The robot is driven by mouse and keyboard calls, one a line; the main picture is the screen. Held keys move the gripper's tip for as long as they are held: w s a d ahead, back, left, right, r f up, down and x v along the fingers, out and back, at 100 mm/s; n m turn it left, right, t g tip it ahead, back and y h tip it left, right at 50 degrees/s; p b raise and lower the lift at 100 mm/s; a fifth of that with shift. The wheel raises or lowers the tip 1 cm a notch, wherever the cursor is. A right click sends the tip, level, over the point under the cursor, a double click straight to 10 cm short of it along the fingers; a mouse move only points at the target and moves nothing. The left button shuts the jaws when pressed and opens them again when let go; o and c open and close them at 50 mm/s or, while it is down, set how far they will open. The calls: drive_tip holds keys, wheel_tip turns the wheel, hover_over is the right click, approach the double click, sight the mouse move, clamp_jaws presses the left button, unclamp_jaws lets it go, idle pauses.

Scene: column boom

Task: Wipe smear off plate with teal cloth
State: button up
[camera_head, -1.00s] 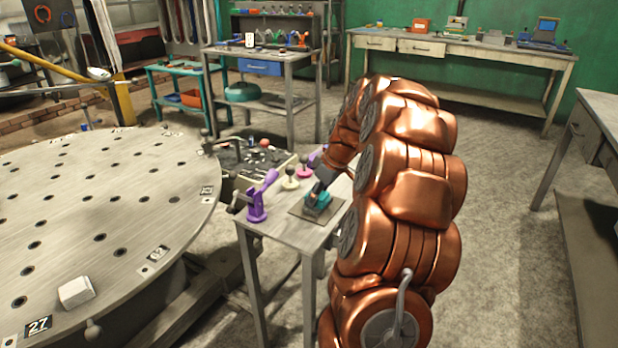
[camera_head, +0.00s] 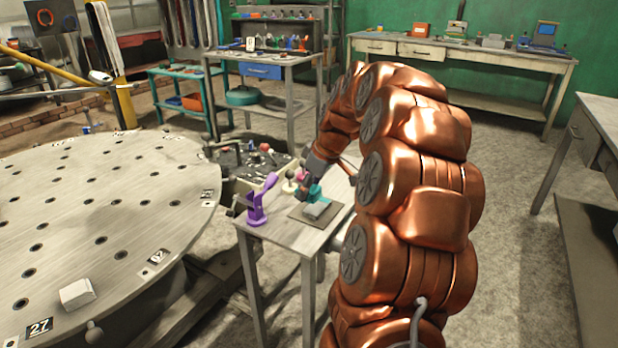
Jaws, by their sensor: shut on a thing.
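My gripper (camera_head: 304,190) is at the small table, by the far-left edge of the dark square plate (camera_head: 300,214). It is shut on the teal cloth (camera_head: 315,192), which shows as a small teal patch beside the fingers. I cannot tell whether the cloth touches the plate or is just above it. A smear is too small to make out from here.
A purple clamp (camera_head: 259,203) stands left of the plate on the small table (camera_head: 283,234). A cream knob (camera_head: 290,181) and a pink one stand behind. A large round perforated table (camera_head: 95,215) fills the left. Open floor lies to the right.

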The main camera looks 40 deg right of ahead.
drive_tip(key=shift+r, duration=1.2)
